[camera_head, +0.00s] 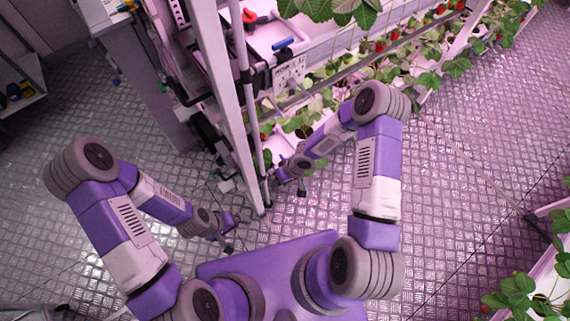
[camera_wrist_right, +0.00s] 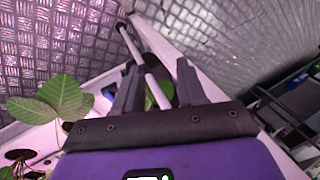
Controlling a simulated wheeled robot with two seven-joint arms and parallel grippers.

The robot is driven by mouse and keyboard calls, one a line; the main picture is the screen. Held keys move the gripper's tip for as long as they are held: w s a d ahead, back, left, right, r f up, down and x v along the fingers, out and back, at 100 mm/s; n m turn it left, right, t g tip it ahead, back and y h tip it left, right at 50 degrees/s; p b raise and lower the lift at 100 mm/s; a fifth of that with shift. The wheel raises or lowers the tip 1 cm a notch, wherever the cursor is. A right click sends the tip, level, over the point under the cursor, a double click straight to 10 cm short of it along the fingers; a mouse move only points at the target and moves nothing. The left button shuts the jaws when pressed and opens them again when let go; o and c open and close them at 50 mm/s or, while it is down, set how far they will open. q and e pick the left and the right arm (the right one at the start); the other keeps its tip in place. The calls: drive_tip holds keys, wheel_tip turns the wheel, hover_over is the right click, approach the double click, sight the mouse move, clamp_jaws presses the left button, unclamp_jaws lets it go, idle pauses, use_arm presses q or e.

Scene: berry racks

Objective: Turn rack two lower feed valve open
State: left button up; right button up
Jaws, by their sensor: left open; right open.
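A blue lever handle (camera_head: 283,44) and a red handle (camera_head: 250,16) show on the pipework at the near end of the berry rack (camera_head: 238,100). I cannot tell which of them, if either, belongs to the lower feed valve. My right gripper (camera_head: 291,184) is open, low beside the rack's end post. In the right wrist view, my open right gripper's (camera_wrist_right: 158,88) two dark fingers stand apart, with a pale pipe (camera_wrist_right: 155,85) showing between them; contact cannot be told. My left gripper (camera_head: 229,236) is open and low, left of the post, apart from the handles.
A white sign (camera_head: 290,74) hangs at the rack end. Strawberry plants (camera_head: 430,75) line the rack. A grey cabinet (camera_head: 140,85) stands to the left, and another planter (camera_head: 552,265) at the lower right. The metal floor (camera_head: 450,190) between is clear.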

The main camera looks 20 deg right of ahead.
use_arm(q)
wheel_tip(320, 180, down, 8)
drive_tip(key=b, duration=0.6)
drive_tip(key=shift+f+b, duration=0.15)
drive_tip(key=shift+b, duration=0.25)
use_arm(e)
drive_tip(key=w+d+f+t+h, duration=0.1)
drive_tip(key=w+d+f, duration=0.1)
drive_tip(key=w+f, duration=0.2)
drive_tip(key=w+d+f+n+t+h, duration=0.1)
drive_tip(key=w+d+f, duration=0.1)
drive_tip(key=w+f, duration=0.3)
drive_tip(key=w+d+f+t+h, duration=0.1)
drive_tip(key=w+d+f, duration=0.1)
drive_tip(key=w+f, duration=0.2)
drive_tip(key=shift+w+f+t, duration=0.15)
drive_tip(key=shift+w+t, duration=0.05)
drive_tip(key=shift+w, duration=0.45)
drive_tip(key=shift+w+f+t, duration=0.15)
drive_tip(key=shift+w+t, duration=0.05)
drive_tip(key=shift+w, duration=0.45)
drive_tip(key=shift+c, duration=0.3)
clamp_jaws()
